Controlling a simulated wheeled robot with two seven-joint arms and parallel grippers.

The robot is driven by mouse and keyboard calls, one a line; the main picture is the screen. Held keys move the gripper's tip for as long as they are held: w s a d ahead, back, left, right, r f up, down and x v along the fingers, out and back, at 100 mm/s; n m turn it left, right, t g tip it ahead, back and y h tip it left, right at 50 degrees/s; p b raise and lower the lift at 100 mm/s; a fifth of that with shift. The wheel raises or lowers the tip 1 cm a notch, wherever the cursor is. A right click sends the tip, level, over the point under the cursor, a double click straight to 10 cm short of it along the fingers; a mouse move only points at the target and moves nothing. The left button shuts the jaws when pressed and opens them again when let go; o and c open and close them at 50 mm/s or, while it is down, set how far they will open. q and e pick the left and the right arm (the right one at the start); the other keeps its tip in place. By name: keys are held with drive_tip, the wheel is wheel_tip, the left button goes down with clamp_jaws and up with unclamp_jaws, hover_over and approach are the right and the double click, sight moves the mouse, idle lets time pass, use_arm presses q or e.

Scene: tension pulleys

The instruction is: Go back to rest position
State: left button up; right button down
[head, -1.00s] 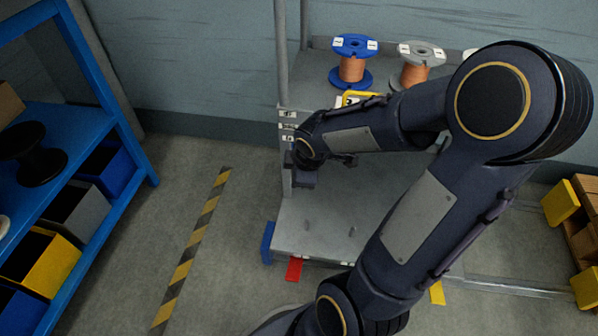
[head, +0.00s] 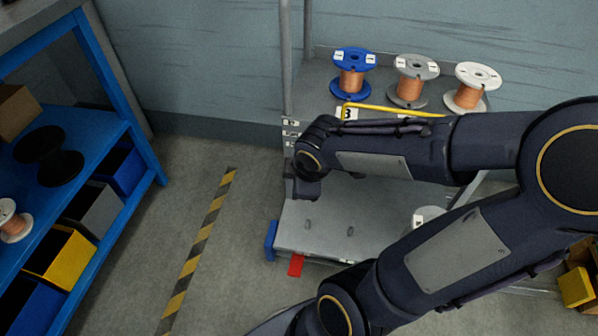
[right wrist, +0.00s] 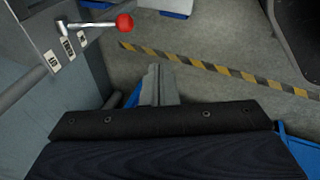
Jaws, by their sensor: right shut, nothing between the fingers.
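My right arm crosses the head view, folded at the elbow, in front of the grey machine stand. Its dark wrist end is beside the stand's left post. In the right wrist view my right gripper (right wrist: 155,75) is shut and empty, its narrow grey fingers pointing over the floor. The fingertips cannot be made out in the head view. My left gripper is not in view. Blue (head: 351,74), grey (head: 411,82) and white (head: 473,88) spools with copper wire stand in a row on the stand's upper shelf, behind my right arm.
A red-knobbed lever (right wrist: 124,23) is close by in the wrist view. Striped tape (head: 205,235) crosses clear floor. Part of a white disc (head: 428,214) shows below my arm.

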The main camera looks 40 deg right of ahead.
drive_tip(key=shift+s+a+r, duration=0.2)
drive_tip(key=shift+s+r, duration=0.1)
drive_tip(key=shift+s, duration=0.05)
idle(0.4)
drive_tip(key=s+a+r+m+t+y, duration=0.1)
drive_tip(key=s+a+r+m+y, duration=0.45)
drive_tip(key=s+a+m, duration=0.5)
wheel_tip(320, 180, up, 30)
drive_tip(key=w+d+p, duration=0.1)
drive_tip(key=w+p, duration=0.1)
drive_tip(key=p, duration=2.8)
drive_tip(key=shift+w+d+r+m, duration=0.15)
drive_tip(key=shift+d+m, duration=0.05)
drive_tip(key=shift+m, duration=0.25)
drive_tip(key=shift+h, duration=0.25)
